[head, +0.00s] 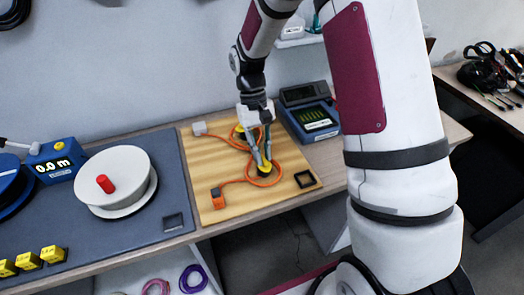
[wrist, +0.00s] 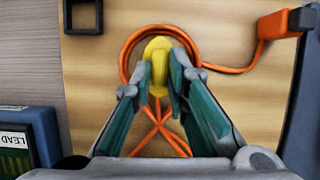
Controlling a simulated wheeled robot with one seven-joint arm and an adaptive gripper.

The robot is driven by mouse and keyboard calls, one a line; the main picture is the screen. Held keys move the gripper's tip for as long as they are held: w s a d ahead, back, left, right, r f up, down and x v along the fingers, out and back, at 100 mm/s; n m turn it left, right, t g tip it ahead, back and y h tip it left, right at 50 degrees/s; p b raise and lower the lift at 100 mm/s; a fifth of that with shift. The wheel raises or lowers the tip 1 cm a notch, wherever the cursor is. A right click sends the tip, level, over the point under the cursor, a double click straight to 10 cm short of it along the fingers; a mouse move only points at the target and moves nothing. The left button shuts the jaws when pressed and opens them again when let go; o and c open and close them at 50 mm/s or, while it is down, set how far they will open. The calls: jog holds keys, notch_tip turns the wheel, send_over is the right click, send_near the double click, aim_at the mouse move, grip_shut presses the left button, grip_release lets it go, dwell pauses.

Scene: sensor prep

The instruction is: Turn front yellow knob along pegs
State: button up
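The front yellow knob (head: 265,172) sits on the wooden board (head: 206,168). An orange cable (head: 279,182) loops around it, and the cable's strands cross between the two knobs. In the wrist view the front yellow knob (wrist: 157,48) has a raised ridge between my fingertips. My gripper (head: 262,163) points down over it; in the wrist view my gripper (wrist: 160,78) has one finger close against each side of the ridge. Another yellow knob (head: 239,131) is farther back, partly hidden by my gripper. I cannot make out separate pegs.
An orange block (head: 217,198) and a black square frame (head: 305,180) are at the board's front corners. A grey block (head: 199,128) is at its back left. A blue meter (head: 313,118) stands right of the board. A white spool (head: 117,172) stands on the left mat.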

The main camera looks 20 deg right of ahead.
jog(key=shift+o, duration=0.8)
jog(key=shift+s+f, duration=0.2)
jog(key=shift+w+r, duration=0.1)
jog(key=shift+w+r, duration=0.25)
jog(key=shift+r, duration=0.15)
jog(key=v, duration=1.1)
jog(key=s+r+t, duration=0.5)
jog(key=s+r, duration=0.7)
jog(key=r, duration=0.1)
jog(key=s+t, duration=0.4)
jog(key=s, duration=0.8)
jog(key=shift+s+d, duration=0.3)
jog(key=shift+d, duration=0.15)
